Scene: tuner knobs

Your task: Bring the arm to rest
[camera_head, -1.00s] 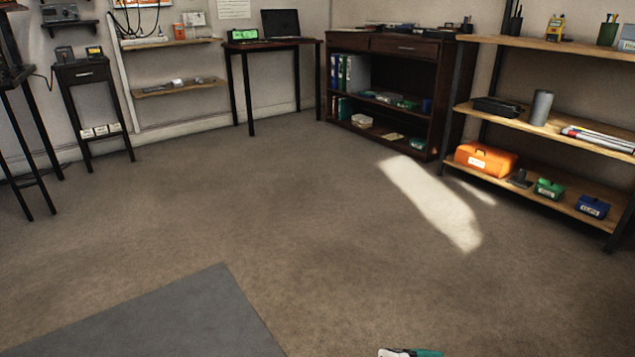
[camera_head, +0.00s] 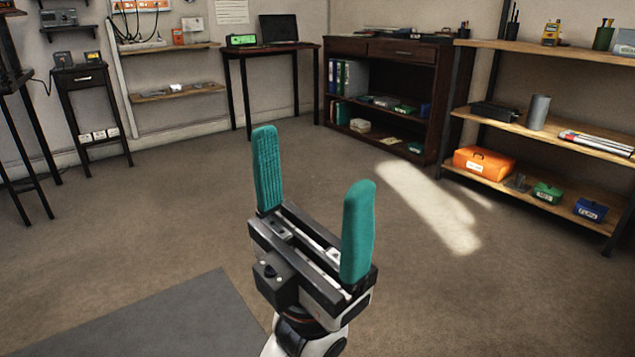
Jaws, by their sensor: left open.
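My left gripper (camera_head: 314,190) stands in the lower middle of the head view, pointing up and away. Its two teal fingers are wide apart with nothing between them. The gripper is raised over the open floor and touches nothing. My right gripper is not in view.
Bare carpet (camera_head: 190,210) lies around the gripper, with a grey mat (camera_head: 170,315) at lower left. A dark bookcase (camera_head: 385,45) and a wooden shelf unit (camera_head: 560,140) stand at the back and right. A corner table (camera_head: 270,48) and a small dark stand (camera_head: 90,78) are along the wall.

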